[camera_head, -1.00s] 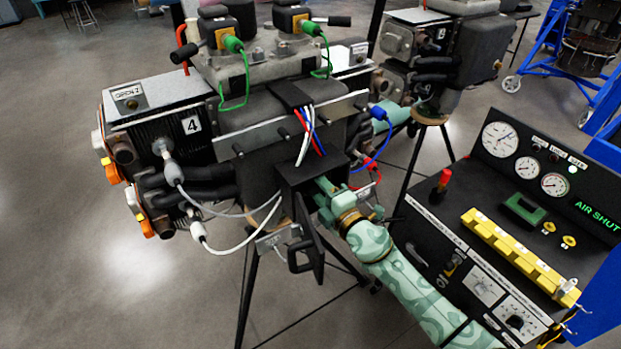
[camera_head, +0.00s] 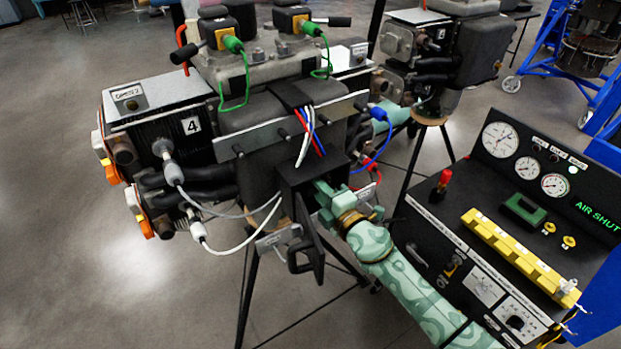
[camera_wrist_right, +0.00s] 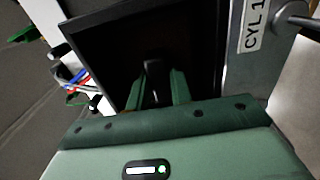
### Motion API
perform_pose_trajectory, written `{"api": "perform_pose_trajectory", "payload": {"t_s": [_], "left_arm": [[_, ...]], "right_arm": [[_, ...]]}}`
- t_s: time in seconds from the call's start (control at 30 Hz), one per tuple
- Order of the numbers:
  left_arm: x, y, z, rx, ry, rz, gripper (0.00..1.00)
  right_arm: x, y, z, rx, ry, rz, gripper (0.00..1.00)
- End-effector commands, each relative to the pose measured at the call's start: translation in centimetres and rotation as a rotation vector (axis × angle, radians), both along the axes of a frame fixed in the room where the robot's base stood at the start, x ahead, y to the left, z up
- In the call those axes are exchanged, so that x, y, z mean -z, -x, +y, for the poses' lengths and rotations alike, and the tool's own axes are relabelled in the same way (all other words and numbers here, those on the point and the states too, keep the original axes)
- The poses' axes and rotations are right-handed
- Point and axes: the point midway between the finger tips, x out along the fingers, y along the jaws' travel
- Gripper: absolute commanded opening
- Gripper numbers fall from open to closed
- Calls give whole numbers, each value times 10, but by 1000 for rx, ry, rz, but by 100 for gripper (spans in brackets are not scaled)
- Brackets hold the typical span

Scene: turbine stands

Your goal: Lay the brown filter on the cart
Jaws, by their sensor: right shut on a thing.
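My right gripper (camera_head: 326,192) reaches into the open mouth of a black box (camera_head: 308,172) under the near turbine. The right wrist view shows its green fingers (camera_wrist_right: 157,88) inside the box's dark frame, shut on a dark tab (camera_wrist_right: 151,78). I cannot tell whether this tab belongs to the brown filter; no brown filter shows clearly. A black door (camera_head: 308,245) with a handle hangs open in front of the box. A blue wheeled frame (camera_head: 545,50) stands at the upper right; I cannot tell whether it is the cart. My left gripper is out of view.
The near turbine (camera_head: 180,125) stands on thin black legs, with white, red, blue and green cables around the box. A sloped control console (camera_head: 480,215) stands close to my right arm. A second turbine (camera_head: 440,50) is behind. Open floor (camera_head: 60,200) lies at left.

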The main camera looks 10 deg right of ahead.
Motion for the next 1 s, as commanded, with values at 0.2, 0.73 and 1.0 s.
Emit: {"api": "perform_pose_trajectory", "payload": {"t_s": [0.2, 0.73, 1.0], "left_arm": [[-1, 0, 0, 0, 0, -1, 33], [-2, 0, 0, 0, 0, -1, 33], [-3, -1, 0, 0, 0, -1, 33]], "right_arm": [[0, 4, -2, 0, 0, 0, 0], [0, 12, -4, 0, -1, 0, 0], [1, 25, -9, 0, 0, 1, 0]]}}
